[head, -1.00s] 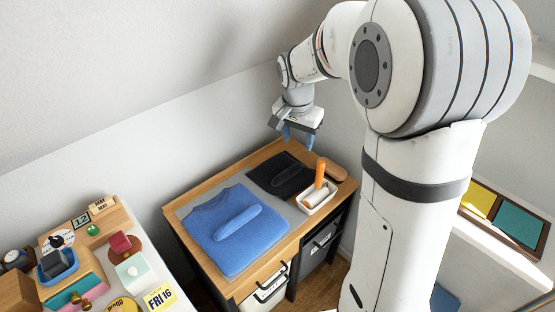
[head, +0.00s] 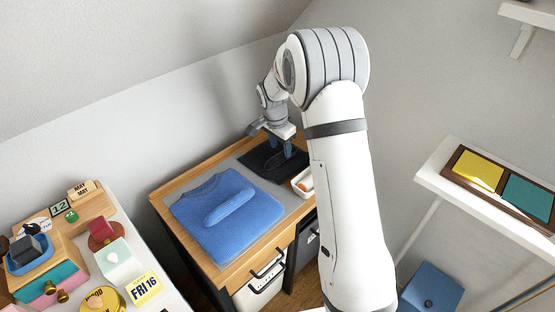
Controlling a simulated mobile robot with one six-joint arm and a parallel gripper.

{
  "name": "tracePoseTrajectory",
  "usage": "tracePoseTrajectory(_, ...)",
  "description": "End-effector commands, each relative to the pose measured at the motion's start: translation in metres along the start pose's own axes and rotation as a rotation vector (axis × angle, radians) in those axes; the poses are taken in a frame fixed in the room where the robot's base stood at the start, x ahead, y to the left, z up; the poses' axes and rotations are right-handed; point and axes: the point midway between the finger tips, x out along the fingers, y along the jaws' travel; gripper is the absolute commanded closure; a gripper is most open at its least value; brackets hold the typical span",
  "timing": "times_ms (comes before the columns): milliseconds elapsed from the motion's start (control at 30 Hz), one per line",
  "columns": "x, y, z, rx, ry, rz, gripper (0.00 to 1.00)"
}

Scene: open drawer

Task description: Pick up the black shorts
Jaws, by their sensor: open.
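The black shorts (head: 262,160) lie as a flat dark folded patch at the back right of the wooden table, on a grey mat (head: 232,166). My gripper (head: 279,150) points down over the shorts with its blue fingers apart. Its fingertips are at or just above the cloth; I cannot tell whether they touch it. The gripper and arm hide part of the shorts' right side.
A folded blue garment (head: 255,229) with a rolled piece on it lies left of the shorts. A white tray (head: 297,187) stands to their right, partly behind my arm. The wall rises behind. A cluttered desk (head: 128,228) is at left, a shelf (head: 463,212) at right.

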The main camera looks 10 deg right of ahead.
Motion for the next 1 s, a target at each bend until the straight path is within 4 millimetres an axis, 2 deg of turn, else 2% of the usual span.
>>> tracePoseTrajectory(100,0.022,-0.001,-0.002,0.0,-0.001,0.003,0.51)
tracePoseTrajectory(200,0.031,-0.002,-0.002,0.0,-0.001,0.001,0.51)
tracePoseTrajectory(433,0.032,-0.002,-0.002,0.0,0.0,0.0,0.52)
tracePoseTrajectory(1000,0.032,-0.001,-0.003,0.002,0.0,0.0,0.98)
